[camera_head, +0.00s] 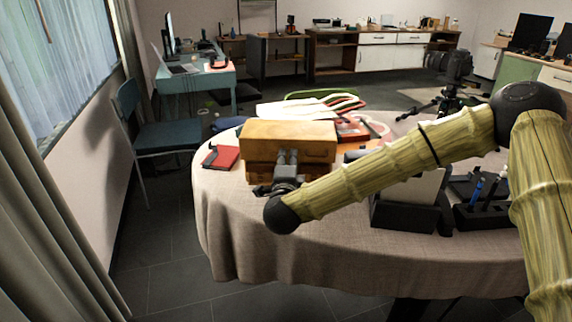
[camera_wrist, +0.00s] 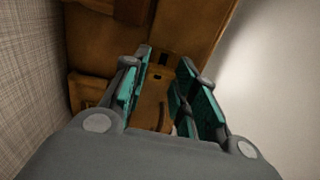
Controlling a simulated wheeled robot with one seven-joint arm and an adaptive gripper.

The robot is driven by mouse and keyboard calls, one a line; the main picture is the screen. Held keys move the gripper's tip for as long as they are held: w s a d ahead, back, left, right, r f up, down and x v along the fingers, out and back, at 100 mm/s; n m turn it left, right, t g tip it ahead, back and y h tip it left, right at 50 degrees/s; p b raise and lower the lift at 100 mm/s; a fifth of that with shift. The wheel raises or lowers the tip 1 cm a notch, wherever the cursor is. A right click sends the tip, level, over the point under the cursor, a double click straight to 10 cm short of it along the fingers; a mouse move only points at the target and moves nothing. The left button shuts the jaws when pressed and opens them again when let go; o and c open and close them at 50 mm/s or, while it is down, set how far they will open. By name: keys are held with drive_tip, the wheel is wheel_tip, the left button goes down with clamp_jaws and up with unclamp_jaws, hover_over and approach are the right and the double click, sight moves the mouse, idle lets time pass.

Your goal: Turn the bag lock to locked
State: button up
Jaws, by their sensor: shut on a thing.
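The tan-brown leather bag (camera_head: 290,131) stands on the round table, left of its middle. My gripper (camera_head: 287,158) is at the bag's near side, with its fingertips against the front. In the wrist view the brown bag (camera_wrist: 205,22) fills the top, and my gripper's teal-padded fingers (camera_wrist: 164,68) stand either side of a brown strap-like part with small dark fittings. The gripper is shut on the bag lock there. The lock is mostly hidden by the fingers, so its turn angle cannot be read. In the head view the gripper covers it.
A red book (camera_head: 221,157) lies left of the bag. Pale folded papers (camera_head: 300,108) lie behind it. A black holder (camera_head: 405,216) and a pen stand (camera_head: 484,215) are to the right, beneath my arm. A camera on a tripod (camera_head: 450,68) stands at the back right.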

idle(0.5)
drive_tip(key=o, duration=1)
drive_tip(key=shift+o, duration=0.2)
drive_tip(key=s, duration=1.2)
drive_tip(key=shift+a, duration=0.4)
drive_tip(key=shift+a, duration=0.1)
